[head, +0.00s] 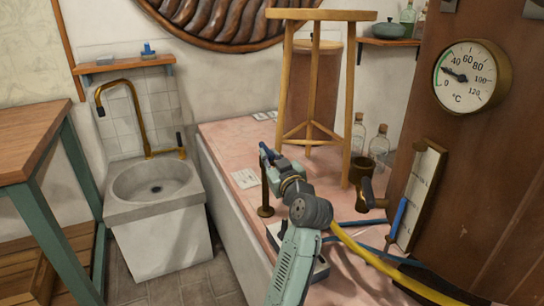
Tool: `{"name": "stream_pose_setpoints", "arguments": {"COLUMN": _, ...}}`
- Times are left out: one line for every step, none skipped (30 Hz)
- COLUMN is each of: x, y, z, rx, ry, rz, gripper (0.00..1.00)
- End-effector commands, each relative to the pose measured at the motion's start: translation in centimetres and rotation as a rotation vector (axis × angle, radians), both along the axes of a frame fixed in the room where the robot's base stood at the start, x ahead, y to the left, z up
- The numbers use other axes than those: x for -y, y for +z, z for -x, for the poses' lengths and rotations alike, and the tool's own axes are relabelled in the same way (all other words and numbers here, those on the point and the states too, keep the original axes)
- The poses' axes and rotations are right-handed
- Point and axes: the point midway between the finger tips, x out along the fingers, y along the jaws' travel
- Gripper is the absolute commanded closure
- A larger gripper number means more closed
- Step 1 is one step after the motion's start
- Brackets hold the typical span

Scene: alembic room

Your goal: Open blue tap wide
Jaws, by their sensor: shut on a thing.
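The blue tap (265,190) is a thin brass post with a round foot on the pink stone counter, left of the stool. My gripper (269,156) is at the top of this post and shut on its handle, a small dark blue piece (263,147). The gripper hides much of the handle, so its exact turn cannot be told. No running water can be made out.
A wooden stool (345,90) stands on the counter (225,135) just behind my gripper. A stone sink (155,190) with a brass faucet (137,105) is at left.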

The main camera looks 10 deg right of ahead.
Motion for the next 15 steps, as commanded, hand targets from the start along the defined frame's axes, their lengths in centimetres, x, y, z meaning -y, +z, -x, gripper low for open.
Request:
{"name": "stream_pose_setpoints", "arguments": {"x": -0.4, "y": 0.1, "z": 0.0, "rx": -0.002, "ry": -0.024, "rz": 0.002, "gripper": 1.00}}
{"name": "stream_pose_setpoints", "arguments": {"x": -0.5, "y": 0.1, "z": 0.0, "rx": -0.001, "ry": -0.045, "rz": 0.002, "gripper": 1.00}}
{"name": "stream_pose_setpoints", "arguments": {"x": -0.7, "y": 0.2, "z": 0.1, "rx": -0.001, "ry": -0.073, "rz": 0.003, "gripper": 1.00}}
{"name": "stream_pose_setpoints", "arguments": {"x": -0.8, "y": 0.2, "z": 0.0, "rx": -0.001, "ry": -0.095, "rz": 0.003, "gripper": 1.00}}
{"name": "stream_pose_setpoints", "arguments": {"x": -1.0, "y": 0.2, "z": 0.1, "rx": -0.001, "ry": -0.121, "rz": 0.003, "gripper": 1.00}}
{"name": "stream_pose_setpoints", "arguments": {"x": -1.2, "y": 0.2, "z": 0.0, "rx": -0.001, "ry": -0.153, "rz": 0.003, "gripper": 1.00}}
{"name": "stream_pose_setpoints", "arguments": {"x": -1.3, "y": 0.2, "z": 0.0, "rx": 0.000, "ry": -0.181, "rz": 0.003, "gripper": 1.00}}
{"name": "stream_pose_setpoints", "arguments": {"x": -1.5, "y": 0.2, "z": 0.0, "rx": 0.000, "ry": -0.206, "rz": 0.003, "gripper": 1.00}}
{"name": "stream_pose_setpoints", "arguments": {"x": -1.7, "y": 0.2, "z": 0.0, "rx": 0.000, "ry": -0.241, "rz": 0.003, "gripper": 1.00}}
{"name": "stream_pose_setpoints", "arguments": {"x": -1.8, "y": 0.3, "z": 0.0, "rx": 0.002, "ry": -0.268, "rz": 0.003, "gripper": 1.00}}
{"name": "stream_pose_setpoints", "arguments": {"x": -2.0, "y": 0.2, "z": -0.1, "rx": 0.001, "ry": -0.295, "rz": 0.003, "gripper": 1.00}}
{"name": "stream_pose_setpoints", "arguments": {"x": -2.2, "y": 0.2, "z": -0.1, "rx": 0.002, "ry": -0.330, "rz": 0.001, "gripper": 1.00}}
{"name": "stream_pose_setpoints", "arguments": {"x": -2.3, "y": 0.2, "z": -0.2, "rx": 0.002, "ry": -0.358, "rz": 0.002, "gripper": 1.00}}
{"name": "stream_pose_setpoints", "arguments": {"x": -2.5, "y": 0.2, "z": -0.2, "rx": 0.002, "ry": -0.384, "rz": 0.003, "gripper": 1.00}}
{"name": "stream_pose_setpoints", "arguments": {"x": -2.7, "y": 0.1, "z": -0.3, "rx": 0.002, "ry": -0.419, "rz": 0.001, "gripper": 1.00}}
